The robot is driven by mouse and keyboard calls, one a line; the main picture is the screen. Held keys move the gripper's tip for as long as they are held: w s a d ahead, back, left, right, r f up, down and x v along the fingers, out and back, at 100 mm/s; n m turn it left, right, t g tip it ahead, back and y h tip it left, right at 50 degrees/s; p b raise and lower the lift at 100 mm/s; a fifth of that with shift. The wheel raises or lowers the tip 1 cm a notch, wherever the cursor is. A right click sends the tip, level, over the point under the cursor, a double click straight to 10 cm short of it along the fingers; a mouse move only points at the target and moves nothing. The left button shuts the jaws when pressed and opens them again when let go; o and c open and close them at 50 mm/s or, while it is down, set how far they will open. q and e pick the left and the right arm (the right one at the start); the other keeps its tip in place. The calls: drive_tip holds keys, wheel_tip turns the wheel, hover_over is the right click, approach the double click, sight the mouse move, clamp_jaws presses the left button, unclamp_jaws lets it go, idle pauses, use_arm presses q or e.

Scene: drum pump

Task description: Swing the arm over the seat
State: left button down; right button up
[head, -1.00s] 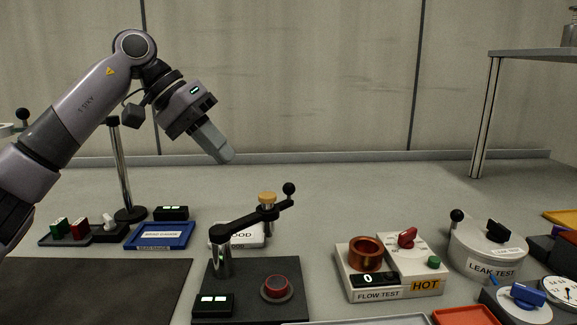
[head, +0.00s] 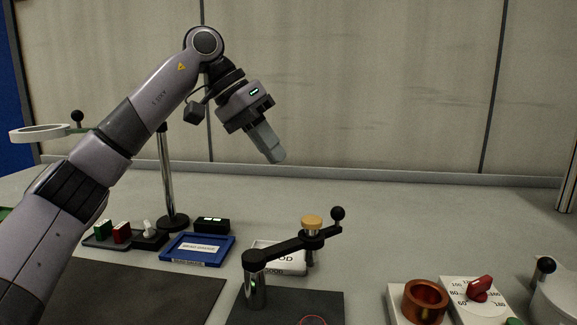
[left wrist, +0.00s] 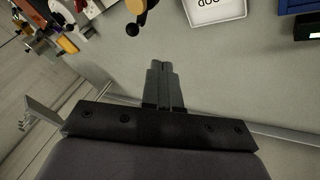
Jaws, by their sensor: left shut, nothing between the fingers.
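The black swing arm (head: 285,246) sits on a metal post (head: 256,288) on a dark base plate (head: 325,301) in the head view. Its free end points right and back, with a tan cap (head: 312,221) and a black ball knob (head: 338,213). The seat, a red round piece (head: 313,320) on the same plate, is mostly cut off at the bottom edge; the arm is not over it. My left gripper (head: 272,152) is shut and empty, above and behind the arm, apart from it. The left wrist view shows its closed fingers (left wrist: 162,86) and the ball knob (left wrist: 132,30). My right gripper is not in view.
A white tray marked GOOD (head: 279,254) lies behind the arm, a blue tray (head: 197,249) to its left. A lamp-like stand (head: 167,185) rises behind the blue tray. A copper cup (head: 425,300) and red knob (head: 479,289) stand at right. The back of the table is clear.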

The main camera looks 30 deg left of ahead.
use_arm(q)
drive_tip(key=w+d+f+b, duration=0.2)
drive_tip(key=d+f, duration=0.5)
drive_tip(key=d, duration=0.1)
drive_tip(key=shift+w+f, duration=0.15)
drive_tip(key=shift+f, duration=0.25)
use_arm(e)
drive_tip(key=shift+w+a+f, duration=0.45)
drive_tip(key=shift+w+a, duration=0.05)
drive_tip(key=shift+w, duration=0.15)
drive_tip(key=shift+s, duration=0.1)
